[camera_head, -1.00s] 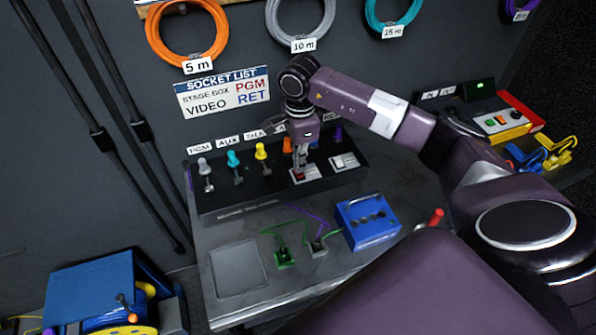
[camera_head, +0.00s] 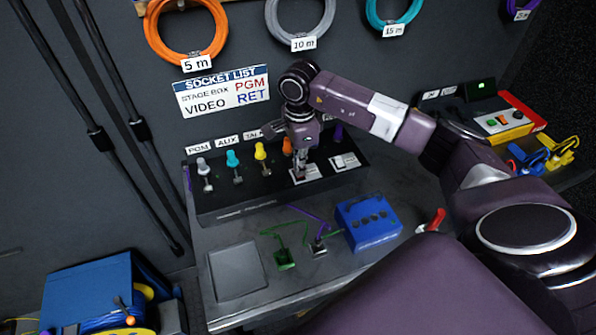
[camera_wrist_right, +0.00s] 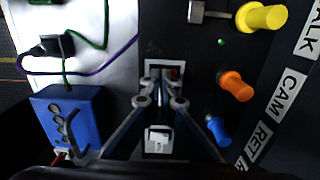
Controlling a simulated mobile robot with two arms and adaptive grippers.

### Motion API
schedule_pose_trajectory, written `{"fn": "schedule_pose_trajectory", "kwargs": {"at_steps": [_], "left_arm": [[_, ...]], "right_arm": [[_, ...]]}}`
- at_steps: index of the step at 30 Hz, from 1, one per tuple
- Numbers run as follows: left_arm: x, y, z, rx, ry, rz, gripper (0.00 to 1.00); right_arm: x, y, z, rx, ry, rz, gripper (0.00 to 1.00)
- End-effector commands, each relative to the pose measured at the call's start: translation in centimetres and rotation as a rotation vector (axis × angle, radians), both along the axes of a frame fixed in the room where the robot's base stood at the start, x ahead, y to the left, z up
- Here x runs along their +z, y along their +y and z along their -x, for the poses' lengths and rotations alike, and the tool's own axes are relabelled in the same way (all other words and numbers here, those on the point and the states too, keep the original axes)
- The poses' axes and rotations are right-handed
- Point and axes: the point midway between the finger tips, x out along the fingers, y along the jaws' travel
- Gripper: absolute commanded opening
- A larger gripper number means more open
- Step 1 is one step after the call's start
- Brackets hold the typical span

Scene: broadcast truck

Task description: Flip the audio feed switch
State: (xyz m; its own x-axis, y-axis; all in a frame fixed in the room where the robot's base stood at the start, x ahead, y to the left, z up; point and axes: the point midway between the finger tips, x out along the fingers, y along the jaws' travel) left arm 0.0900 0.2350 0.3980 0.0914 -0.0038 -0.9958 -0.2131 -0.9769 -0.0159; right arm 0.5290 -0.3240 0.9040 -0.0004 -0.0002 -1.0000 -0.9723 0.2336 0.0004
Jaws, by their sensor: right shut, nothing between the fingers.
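A black switch panel (camera_head: 222,208) stands at the back of the table, with a row of coloured-tipped levers and two white-framed switches. My right gripper (camera_head: 300,168) points down at the nearer-left framed switch (camera_head: 297,176). In the right wrist view my right gripper (camera_wrist_right: 162,88) is shut and empty, with its fingertips over this switch (camera_wrist_right: 151,66), where a little red shows. Contact is hard to tell, and the fingers hide part of the switch. The other framed switch (camera_head: 344,161) is to its right. No readable label tells which one is audio feed. My left gripper is out of view.
Yellow (camera_head: 260,151) and cyan (camera_head: 232,158) levers stand left of the gripper; an orange one (camera_wrist_right: 235,84) is close beside it. A blue box (camera_head: 368,222) and cabled plugs lie in front. A grey pad (camera_head: 237,271) lies at front left.

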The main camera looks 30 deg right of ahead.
Motion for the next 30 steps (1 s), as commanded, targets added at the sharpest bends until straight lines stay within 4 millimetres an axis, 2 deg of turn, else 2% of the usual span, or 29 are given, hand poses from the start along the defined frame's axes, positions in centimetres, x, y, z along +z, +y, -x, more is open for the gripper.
{"fn": "schedule_pose_trajectory", "kwargs": {"at_steps": [17,30], "left_arm": [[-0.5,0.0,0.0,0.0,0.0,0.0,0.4],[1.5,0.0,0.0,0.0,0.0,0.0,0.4]], "right_arm": [[-0.6,0.0,0.0,0.0,0.0,0.0,0.0],[2.7,0.0,0.0,-0.001,-0.001,0.0,0.0]]}}
